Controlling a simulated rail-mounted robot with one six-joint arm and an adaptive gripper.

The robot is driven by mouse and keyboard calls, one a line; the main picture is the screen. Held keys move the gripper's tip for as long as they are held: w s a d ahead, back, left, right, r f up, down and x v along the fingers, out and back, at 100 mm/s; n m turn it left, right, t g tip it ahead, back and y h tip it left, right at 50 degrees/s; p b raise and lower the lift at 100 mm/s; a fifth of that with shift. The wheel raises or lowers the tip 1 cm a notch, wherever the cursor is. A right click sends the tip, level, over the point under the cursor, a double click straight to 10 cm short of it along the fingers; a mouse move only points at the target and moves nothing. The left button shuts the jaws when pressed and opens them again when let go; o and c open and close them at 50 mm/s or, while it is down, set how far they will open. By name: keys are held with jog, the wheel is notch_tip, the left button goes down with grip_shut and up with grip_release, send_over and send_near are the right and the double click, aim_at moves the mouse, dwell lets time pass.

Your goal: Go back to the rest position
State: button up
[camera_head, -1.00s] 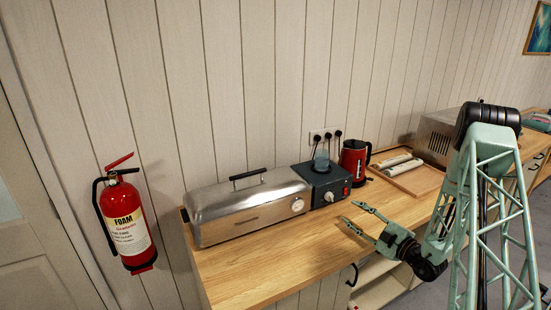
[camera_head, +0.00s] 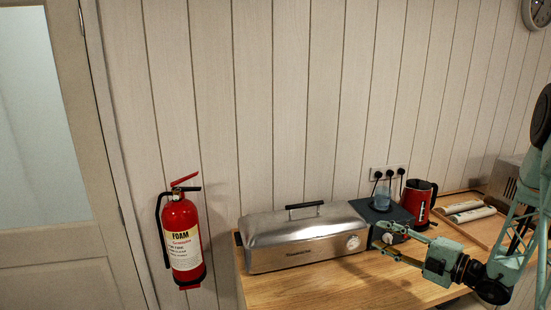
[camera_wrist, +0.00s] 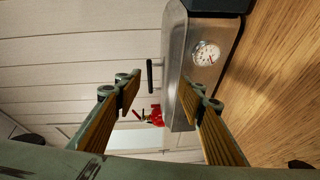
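My gripper (camera_head: 384,238) is at the right of the head view, above the wooden counter, in front of the dark hotplate box and the right end of the steel steamer. In the wrist view, the two wood-padded fingers of my gripper (camera_wrist: 163,92) stand wide apart with nothing between their pads. The steel steamer (camera_head: 300,239) has a black handle and a round dial; its dial end also shows beyond the fingers in the wrist view (camera_wrist: 188,60). The gripper looks clear of the counter. Part of my arm is cut off by the right edge.
The wooden counter (camera_head: 330,291) runs to the right. A dark hotplate box (camera_head: 383,214) carries a blue glass vessel (camera_head: 382,196). A red kettle (camera_head: 420,204) and a tray (camera_head: 468,225) with pale rolls stand beyond. A red extinguisher (camera_head: 183,240) hangs left, beside a door (camera_head: 45,240).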

jog(key=s+a+r+n+g+y+b, duration=0.1)
jog(key=s+a+r+n+g, duration=0.3)
jog(key=a, duration=0.3)
jog(key=s+a+r+n+g+y, duration=0.1)
jog(key=s+a+r+n, duration=0.35)
jog(key=a+n, duration=0.2)
jog(key=s+a+r+n+g+h+b, duration=0.1)
jog(key=s+a+r+n+g, duration=0.2)
jog(key=s+a+n, duration=0.3)
jog(key=s+a+r+n+g+b, duration=0.1)
jog(key=s+a+r+n+g, duration=0.3)
jog(key=s, duration=0.3)
jog(key=s+a+r+n+g+h+b, duration=0.15)
jog(key=s+n+h, duration=0.55)
jog(key=s+n, duration=1.15)
jog(key=s+d+r+n+t+h+b, duration=0.1)
jog(key=s+d+n+t+h, duration=0.3)
jog(key=s+d+n, duration=0.4)
jog(key=shift+s+d+r+n+h+b, duration=0.4)
jog(key=shift+s+h+b, duration=0.25)
jog(key=shift+s, duration=1.6)
jog(key=shift+t, duration=0.25)
jog(key=shift+d, duration=0.15)
